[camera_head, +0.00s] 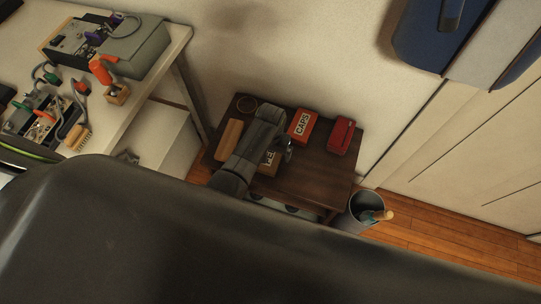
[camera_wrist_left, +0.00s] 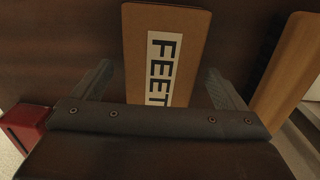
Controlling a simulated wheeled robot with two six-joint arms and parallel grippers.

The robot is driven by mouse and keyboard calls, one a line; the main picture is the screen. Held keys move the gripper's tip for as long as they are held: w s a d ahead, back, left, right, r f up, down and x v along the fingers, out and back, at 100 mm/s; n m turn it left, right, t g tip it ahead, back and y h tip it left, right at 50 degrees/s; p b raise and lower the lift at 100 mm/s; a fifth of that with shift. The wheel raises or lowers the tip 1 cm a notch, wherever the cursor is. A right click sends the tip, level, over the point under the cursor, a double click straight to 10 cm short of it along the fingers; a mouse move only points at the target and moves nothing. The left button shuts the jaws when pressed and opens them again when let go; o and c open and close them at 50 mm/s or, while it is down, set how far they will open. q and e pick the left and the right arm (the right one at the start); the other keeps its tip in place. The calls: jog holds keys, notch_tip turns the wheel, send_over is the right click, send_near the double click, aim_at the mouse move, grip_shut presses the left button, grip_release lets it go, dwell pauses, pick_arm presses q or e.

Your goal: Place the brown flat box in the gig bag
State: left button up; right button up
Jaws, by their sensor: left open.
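In the head view my left arm covers much of this brown flat box (camera_head: 268,162). My left gripper (camera_head: 279,147) is over it. In the left wrist view the left gripper (camera_wrist_left: 160,85) is open, one finger on each side of the box's near end, with a gap at the left finger. Whether the fingers reach down beside the box I cannot tell. I cannot pick out the gig bag with certainty. My right gripper is not in view.
A cluttered workbench (camera_head: 113,122) is at left. A blue-and-grey object (camera_head: 436,38) is upper right.

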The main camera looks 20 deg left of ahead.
pick_arm(q)
jog(key=shift+f, duration=0.7)
jog(key=c, duration=1.2)
